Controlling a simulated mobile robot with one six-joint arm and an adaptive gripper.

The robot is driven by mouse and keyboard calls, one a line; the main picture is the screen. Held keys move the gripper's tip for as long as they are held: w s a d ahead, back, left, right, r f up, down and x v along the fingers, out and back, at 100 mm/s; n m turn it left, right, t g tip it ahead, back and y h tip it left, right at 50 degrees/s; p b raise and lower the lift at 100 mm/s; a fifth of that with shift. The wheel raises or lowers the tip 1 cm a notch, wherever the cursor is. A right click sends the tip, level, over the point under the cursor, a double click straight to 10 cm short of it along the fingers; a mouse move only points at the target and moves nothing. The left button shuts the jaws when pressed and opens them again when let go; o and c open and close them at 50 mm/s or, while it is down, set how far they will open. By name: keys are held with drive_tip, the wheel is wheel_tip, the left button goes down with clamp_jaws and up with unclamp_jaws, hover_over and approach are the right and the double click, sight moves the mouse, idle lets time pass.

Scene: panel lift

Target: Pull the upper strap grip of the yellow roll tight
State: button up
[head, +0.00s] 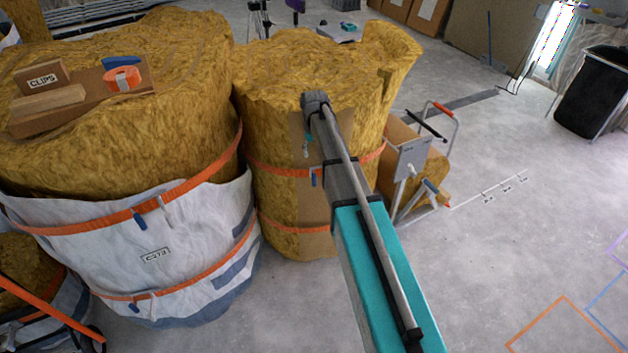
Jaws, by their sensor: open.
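The yellow roll (268,110) stands upright in the middle of the head view. Two orange straps circle it, an upper strap (280,171) and a lower strap (285,229). A small blue strap grip (314,177) hangs at the upper strap, just left of my arm. A tan cardboard-like strip runs down the roll's front, partly behind my arm. My arm reaches up across the roll and covers part of its front.
A grey metal frame (412,160) stands right of the middle roll. The right floor is mostly clear; a black bin (595,95) stands far right.

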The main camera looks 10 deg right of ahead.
sight(314, 179)
drive_tip(key=shift+f+b, duration=6.5)
drive_tip(key=shift+f, duration=0.15)
clamp_jaws()
